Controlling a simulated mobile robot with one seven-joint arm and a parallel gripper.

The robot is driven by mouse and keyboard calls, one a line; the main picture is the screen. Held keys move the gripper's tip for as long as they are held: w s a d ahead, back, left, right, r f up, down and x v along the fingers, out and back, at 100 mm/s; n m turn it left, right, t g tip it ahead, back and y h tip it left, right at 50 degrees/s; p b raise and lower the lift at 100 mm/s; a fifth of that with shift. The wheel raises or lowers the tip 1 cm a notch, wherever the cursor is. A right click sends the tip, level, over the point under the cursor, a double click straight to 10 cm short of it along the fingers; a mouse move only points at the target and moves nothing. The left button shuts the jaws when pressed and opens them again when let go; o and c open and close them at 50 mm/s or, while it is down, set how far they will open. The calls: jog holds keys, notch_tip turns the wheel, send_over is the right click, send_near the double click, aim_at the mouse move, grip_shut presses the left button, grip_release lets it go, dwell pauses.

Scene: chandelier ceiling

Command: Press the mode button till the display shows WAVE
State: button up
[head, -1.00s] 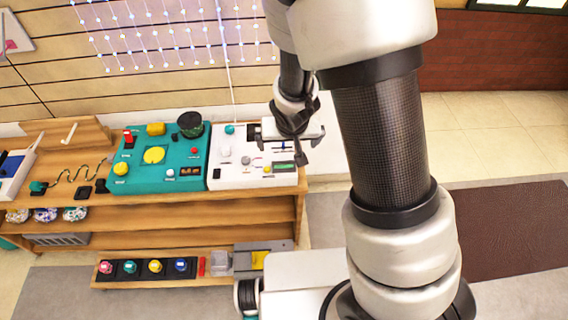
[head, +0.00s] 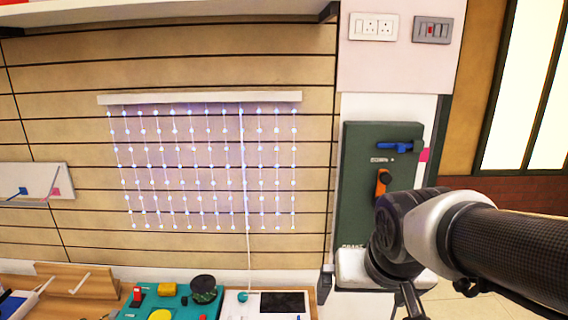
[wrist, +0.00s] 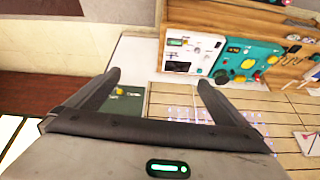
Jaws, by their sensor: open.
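The white control panel (head: 238,311) is at the bottom edge of the head view, with a dark display (head: 283,302) and a teal knob (head: 243,297); its lower part is cut off. In the wrist view the white panel (wrist: 196,50) lies beyond my fingers, up and right of centre. I cannot read the display or single out the mode button. A string-light curtain (head: 200,165) glows on the wall, its cord running down to the panel. My gripper (wrist: 159,76) is open and empty, apart from the panel. In the head view its fingers are mostly cut off.
A teal panel (head: 185,303) stands left of the white one, also seen in the wrist view (wrist: 236,58). A dark green board (head: 355,190) with blue and orange handles is on the wall near my arm. Switch plates (head: 374,27) are above it.

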jog(key=s+r, duration=0.4)
jog(key=s, duration=0.3)
jog(key=shift+s+d+n, duration=0.25)
jog(key=shift+n, duration=0.05)
grip_shut()
dwell(1.1)
